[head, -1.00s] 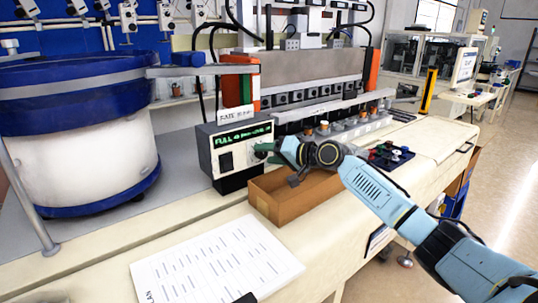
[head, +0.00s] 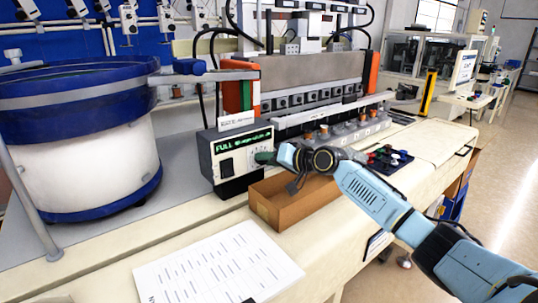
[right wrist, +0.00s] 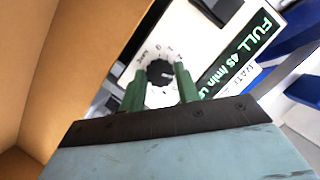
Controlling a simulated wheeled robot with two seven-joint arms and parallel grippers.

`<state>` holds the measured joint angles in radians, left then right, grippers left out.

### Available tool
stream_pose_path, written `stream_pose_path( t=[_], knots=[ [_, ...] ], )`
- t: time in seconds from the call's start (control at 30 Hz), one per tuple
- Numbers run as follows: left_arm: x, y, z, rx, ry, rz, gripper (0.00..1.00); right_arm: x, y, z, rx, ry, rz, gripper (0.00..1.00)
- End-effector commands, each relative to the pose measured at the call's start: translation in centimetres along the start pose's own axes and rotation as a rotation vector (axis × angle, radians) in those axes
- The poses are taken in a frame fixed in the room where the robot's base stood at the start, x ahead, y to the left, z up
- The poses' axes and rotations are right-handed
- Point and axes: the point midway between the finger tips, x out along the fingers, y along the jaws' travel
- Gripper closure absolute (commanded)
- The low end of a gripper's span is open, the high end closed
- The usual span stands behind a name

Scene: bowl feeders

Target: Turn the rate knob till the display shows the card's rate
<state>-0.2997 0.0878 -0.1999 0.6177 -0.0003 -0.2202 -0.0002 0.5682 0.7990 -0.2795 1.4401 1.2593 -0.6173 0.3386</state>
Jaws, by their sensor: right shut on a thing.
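The control box (head: 210,172) stands beside the large bowl feeder. Its green-lit display (head: 240,141) reads FULL and then small text; in the right wrist view the display (right wrist: 238,48) seems to read "FULL 45 /min", with the rest cut off. My left gripper is not in view.
An open brown box (head: 280,210) sits right below my right gripper, close to the control box. The bowl feeder (head: 80,140) fills the left. A printed sheet (head: 215,268) lies in front. A dark tray with coloured parts (head: 388,160) lies behind my right arm.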

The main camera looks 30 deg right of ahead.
Motion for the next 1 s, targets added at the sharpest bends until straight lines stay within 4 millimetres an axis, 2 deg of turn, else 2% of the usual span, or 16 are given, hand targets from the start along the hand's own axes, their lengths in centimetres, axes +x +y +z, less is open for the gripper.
stream_pose_path(
  t=[0.03, 0.1, 0.47, 0.5, 0.63, 1.0],
  knots=[
    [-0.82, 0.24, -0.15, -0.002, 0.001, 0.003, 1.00, -0.13, -0.30, -0.27, -0.025, -0.001, 0.011, 0.91],
    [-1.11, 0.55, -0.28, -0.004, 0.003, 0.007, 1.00, -0.11, -0.23, -0.21, -0.052, 0.000, 0.022, 0.91],
    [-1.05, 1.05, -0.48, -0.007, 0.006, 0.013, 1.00, -0.03, -0.06, -0.05, -0.070, 0.001, 0.029, 0.91],
    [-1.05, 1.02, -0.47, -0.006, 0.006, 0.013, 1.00, -0.03, -0.06, -0.05, -0.070, 0.001, 0.029, 0.63],
    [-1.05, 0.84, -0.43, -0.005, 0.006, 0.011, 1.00, -0.03, -0.06, -0.05, -0.070, 0.001, 0.028, 0.46],
    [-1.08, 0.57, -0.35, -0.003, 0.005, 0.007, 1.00, -0.50, -0.01, -0.02, -0.069, 0.000, 0.029, 0.46]
  ],
)
